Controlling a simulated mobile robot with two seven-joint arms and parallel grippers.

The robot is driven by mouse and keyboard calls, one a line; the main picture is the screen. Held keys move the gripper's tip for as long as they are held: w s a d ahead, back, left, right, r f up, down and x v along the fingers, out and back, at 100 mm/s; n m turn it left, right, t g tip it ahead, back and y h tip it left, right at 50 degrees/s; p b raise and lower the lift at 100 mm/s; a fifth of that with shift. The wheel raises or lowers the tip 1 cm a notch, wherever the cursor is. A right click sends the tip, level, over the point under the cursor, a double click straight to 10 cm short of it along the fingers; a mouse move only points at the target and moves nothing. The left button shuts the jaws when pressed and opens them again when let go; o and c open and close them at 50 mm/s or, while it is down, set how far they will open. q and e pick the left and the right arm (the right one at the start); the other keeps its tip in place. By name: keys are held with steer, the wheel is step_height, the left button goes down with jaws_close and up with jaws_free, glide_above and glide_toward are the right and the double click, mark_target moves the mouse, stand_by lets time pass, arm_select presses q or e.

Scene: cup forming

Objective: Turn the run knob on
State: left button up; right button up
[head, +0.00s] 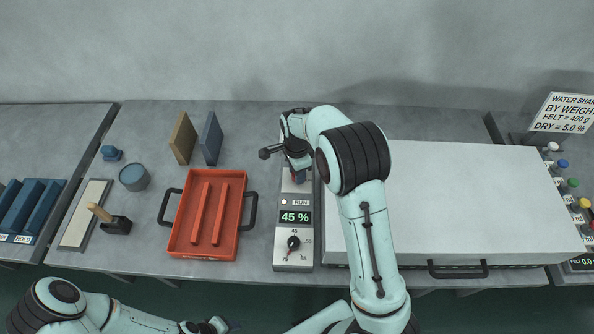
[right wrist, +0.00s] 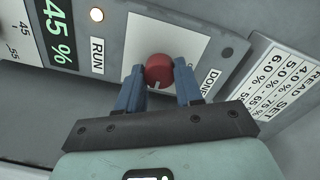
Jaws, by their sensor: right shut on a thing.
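The control panel (head: 281,245) stands on the bench, with a lit green display (head: 295,217) reading 45 % and a small lamp beside the word RUN. My right gripper (head: 298,177) is at the panel's far end. In the right wrist view my right gripper (right wrist: 160,80) has its two blue fingers on either side of the knob, shut on it. My left gripper (head: 215,325) is at the bottom edge, its jaws unclear.
A black dial (head: 293,243) is at the panel's near end. A red tray (head: 236,244) with two bars lies to the left. A large white-topped unit (head: 470,195) with a dark handle stands close on the right. Blocks and a tub stand farther left.

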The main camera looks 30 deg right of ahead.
steer(key=o, duration=1)
steer(key=shift+o, duration=0.2)
arm_select(q)
steer(key=shift+w+r+p, duration=0.6)
steer(key=shift+w+r, duration=0.2)
steer(key=shift+w, duration=0.05)
arm_select(e)
step_height(320, 180, up, 13)
steer(key=shift+w+r, duration=0.15)
steer(key=shift+r, duration=0.05)
